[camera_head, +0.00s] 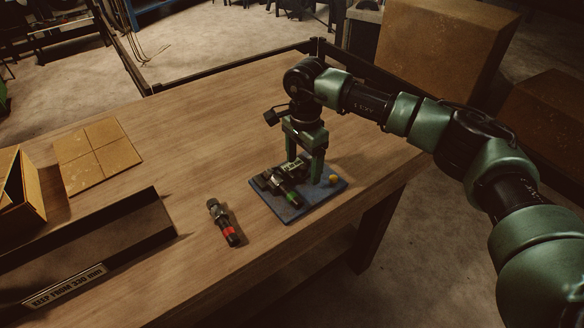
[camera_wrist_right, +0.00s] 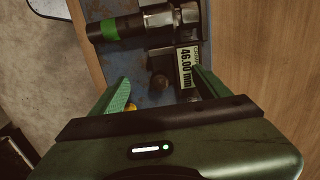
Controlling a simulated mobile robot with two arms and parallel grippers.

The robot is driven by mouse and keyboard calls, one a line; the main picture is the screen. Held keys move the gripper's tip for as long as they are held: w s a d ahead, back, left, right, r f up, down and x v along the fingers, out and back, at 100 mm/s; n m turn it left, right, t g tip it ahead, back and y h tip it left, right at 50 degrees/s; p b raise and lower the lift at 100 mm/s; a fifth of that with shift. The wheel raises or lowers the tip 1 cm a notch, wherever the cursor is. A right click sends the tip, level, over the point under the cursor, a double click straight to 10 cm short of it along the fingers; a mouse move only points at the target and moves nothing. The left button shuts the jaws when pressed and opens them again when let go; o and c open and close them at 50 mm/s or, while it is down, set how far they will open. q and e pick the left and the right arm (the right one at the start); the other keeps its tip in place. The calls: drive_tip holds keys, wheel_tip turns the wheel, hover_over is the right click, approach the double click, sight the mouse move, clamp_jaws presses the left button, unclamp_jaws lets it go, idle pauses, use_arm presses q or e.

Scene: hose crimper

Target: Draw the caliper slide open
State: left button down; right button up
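The caliper (camera_wrist_right: 187,68) has a display reading 46.00 mm and sits on a blue board (camera_head: 322,201), also seen in the right wrist view (camera_wrist_right: 140,62). A dark fitting with a green band (camera_head: 291,195) lies on the board; in the right wrist view the green-banded piece (camera_wrist_right: 118,27) meets a metal part. My right gripper (camera_head: 304,172) points down over the board's back part. Its fingers are apart in the right wrist view (camera_wrist_right: 162,88), with a small dark knob (camera_wrist_right: 158,81) showing between them. I cannot tell whether anything touches. My left gripper is out of view.
A red-banded fitting (camera_head: 223,222) lies on the table left of the board. A small yellow thing (camera_head: 333,180) sits at the board's right. A dark tray with a label (camera_head: 64,286), a tan square panel (camera_head: 97,154) and an open box (camera_head: 31,205) are left. The table (camera_head: 190,120) is clear behind.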

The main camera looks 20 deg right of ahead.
idle(0.4)
drive_tip(key=shift+r+p, duration=2.05)
drive_tip(key=shift+r, duration=2.5)
drive_tip(key=shift+f, duration=0.1)
